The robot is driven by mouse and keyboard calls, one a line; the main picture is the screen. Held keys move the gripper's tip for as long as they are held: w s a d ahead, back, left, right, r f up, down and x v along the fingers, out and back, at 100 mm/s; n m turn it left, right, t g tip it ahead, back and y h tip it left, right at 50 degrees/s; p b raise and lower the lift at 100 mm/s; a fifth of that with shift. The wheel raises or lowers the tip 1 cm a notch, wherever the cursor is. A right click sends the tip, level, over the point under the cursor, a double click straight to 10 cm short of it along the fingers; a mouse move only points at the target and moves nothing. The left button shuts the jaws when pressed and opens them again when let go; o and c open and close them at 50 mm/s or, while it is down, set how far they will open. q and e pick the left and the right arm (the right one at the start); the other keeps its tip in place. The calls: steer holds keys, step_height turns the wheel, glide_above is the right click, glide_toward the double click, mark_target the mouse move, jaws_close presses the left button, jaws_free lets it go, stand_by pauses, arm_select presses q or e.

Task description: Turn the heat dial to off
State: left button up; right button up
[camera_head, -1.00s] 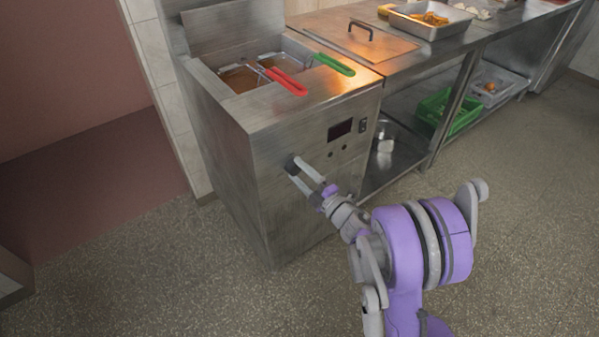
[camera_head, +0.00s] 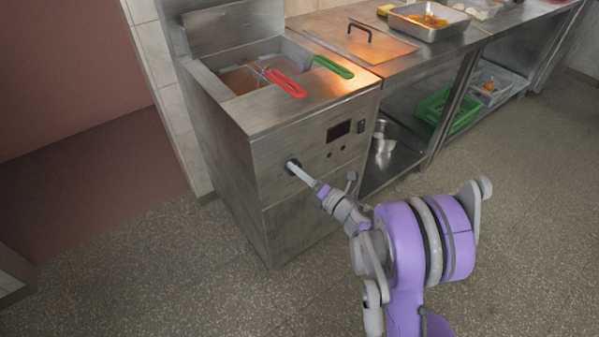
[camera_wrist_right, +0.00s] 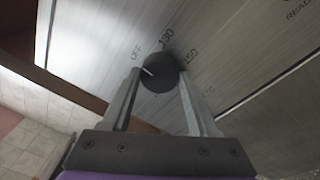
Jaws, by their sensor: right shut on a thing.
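The heat dial (camera_head: 291,166) is a dark round knob on the front panel of the steel fryer (camera_head: 225,150). In the right wrist view the dial (camera_wrist_right: 160,78) has a white mark on its left part, on the side of the printed OFF label (camera_wrist_right: 136,52). The labels 130 (camera_wrist_right: 166,38) and 150 (camera_wrist_right: 190,57) lie above and to its right. My right gripper (camera_head: 298,171) is shut on the dial, with one finger on either side of it, as the wrist view (camera_wrist_right: 158,74) shows. My left gripper is not in view.
Red (camera_head: 286,83) and green (camera_head: 333,67) handles lie at the fryer's top. A small display (camera_head: 339,131) is on the panel right of the dial. A steel counter (camera_head: 395,70) with a food tray (camera_head: 430,20) adjoins on the right. The floor in front is clear.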

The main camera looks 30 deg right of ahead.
steer(key=shift+n, duration=0.4)
steer(key=o, duration=1.4)
steer(key=s, duration=0.3)
steer(key=s+d, duration=0.1)
steer(key=s, duration=0.3)
steer(key=s+d, duration=0.1)
steer(key=s, duration=0.2)
steer(key=shift+s+d+p, duration=0.1)
steer(key=shift+s+p, duration=0.2)
steer(key=shift+p, duration=0.05)
